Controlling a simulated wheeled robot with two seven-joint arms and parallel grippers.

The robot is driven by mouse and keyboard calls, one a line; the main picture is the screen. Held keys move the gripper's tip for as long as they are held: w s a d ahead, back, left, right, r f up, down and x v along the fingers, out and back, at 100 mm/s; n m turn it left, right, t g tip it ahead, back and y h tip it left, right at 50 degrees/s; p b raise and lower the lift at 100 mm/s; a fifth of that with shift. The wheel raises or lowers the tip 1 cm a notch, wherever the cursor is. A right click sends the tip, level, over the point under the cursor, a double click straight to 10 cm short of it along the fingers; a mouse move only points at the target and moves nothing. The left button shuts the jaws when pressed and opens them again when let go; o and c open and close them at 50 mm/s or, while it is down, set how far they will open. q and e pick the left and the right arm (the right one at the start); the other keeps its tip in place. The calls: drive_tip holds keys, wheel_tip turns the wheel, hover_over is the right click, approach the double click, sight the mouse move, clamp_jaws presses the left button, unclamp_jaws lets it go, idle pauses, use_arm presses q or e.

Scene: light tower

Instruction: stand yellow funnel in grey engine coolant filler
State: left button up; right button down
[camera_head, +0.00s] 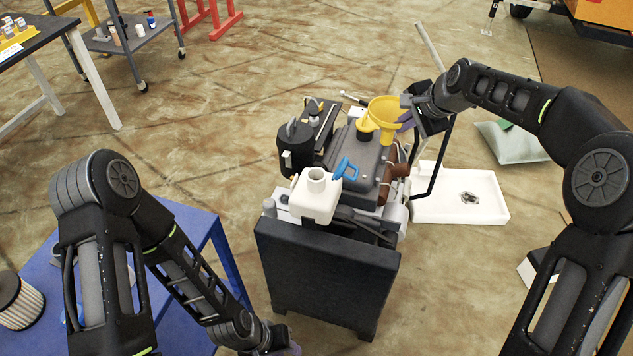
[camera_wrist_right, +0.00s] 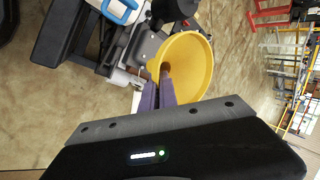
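The yellow funnel (camera_head: 384,109) is above the grey engine's top at its far right side, with its wide mouth tilted. It also shows in the right wrist view (camera_wrist_right: 193,60), where its inner hole is visible. My right gripper (camera_head: 407,121) has its purple fingers closed on the funnel's rim. Whether the funnel's lower end touches the engine is unclear. The grey coolant filler (camera_head: 317,175) is an open round neck on the white tank (camera_head: 315,200) at the engine's near side, apart from the funnel. My left gripper (camera_head: 280,346) is low at the bottom edge, mostly cut off.
A blue handle (camera_head: 345,168) stands beside the filler neck. A black canister (camera_head: 294,149) is left of the engine. A black block (camera_head: 325,270) stands in front. A white tray (camera_head: 465,200) lies right, and a blue table (camera_head: 205,222) stands left.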

drive_tip(key=shift+s+f, duration=0.1)
idle(0.5)
drive_tip(key=shift+s+d+f, duration=0.15)
drive_tip(key=s+f+n+g+y, duration=0.2)
drive_tip(key=s+f+n+g, duration=0.1)
drive_tip(key=s+n, duration=0.3)
drive_tip(key=s+f+n+g+y, duration=0.2)
drive_tip(key=s+n, duration=0.4)
drive_tip(key=s, duration=0.3)
drive_tip(key=shift+a+f+n+g, duration=0.35)
drive_tip(key=shift+f+g, duration=0.25)
drive_tip(key=shift+f, duration=0.2)
